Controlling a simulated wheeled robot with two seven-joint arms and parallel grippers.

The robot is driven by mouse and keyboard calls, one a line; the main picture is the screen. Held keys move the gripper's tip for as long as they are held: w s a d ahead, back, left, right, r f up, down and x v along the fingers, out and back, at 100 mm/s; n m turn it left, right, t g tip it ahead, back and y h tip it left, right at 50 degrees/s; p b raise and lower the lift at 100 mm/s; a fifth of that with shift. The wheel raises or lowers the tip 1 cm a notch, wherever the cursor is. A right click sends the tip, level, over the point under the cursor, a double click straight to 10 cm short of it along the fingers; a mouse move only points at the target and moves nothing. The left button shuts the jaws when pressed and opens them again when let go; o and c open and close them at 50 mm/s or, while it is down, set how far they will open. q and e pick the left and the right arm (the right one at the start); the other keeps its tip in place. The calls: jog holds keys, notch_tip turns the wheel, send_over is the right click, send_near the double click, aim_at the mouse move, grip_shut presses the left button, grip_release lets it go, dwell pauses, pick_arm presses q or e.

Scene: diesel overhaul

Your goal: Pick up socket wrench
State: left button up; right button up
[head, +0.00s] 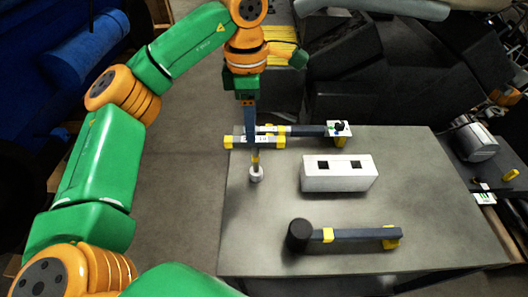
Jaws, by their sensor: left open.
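The socket wrench (271,143) appears as a T shape, with a crossbar with yellow ends and a short shank running to a silver socket (256,174). It is at the left back of the grey table (285,210); its left end reaches the table edge. My left gripper (252,143) points down over the middle of the crossbar, seen nearly edge-on. It is open. It hides part of the crossbar and shank, and I cannot tell whether it touches them. My right gripper is not in view.
A dark-handled tool (308,130) with a black knob lies close behind the wrench. A white block (338,180) with two square holes stands mid-table. A black-headed mallet (300,236) lies at the front. The table's left front is clear.

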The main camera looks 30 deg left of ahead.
aim_at(255, 153)
pick_arm(q)
jog(key=f, duration=0.2)
jog(key=f+b, duration=0.1)
jog(key=shift+s+a+f, duration=0.2)
jog(key=shift+f, duration=0.2)
jog(key=shift+s+d, duration=0.1)
jog(key=shift+s, duration=0.1)
jog(key=shift+s+d+f+p, duration=0.1)
jog(key=shift+d+f+p, duration=0.05)
jog(key=shift+f+p, duration=0.2)
jog(key=f+p, duration=0.1)
jog(key=f, duration=0.2)
jog(key=w+f, duration=0.1)
jog(key=f, duration=0.1)
jog(key=shift+w+d+f+p, duration=0.1)
jog(key=shift+d+f+p, duration=0.05)
jog(key=shift+f+p, duration=0.25)
jog(key=shift+d, duration=0.1)
jog(key=c, duration=0.5)
grip_shut()
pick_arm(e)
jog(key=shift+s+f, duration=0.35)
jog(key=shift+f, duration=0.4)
pick_arm(q)
jog(key=shift+r, duration=0.1)
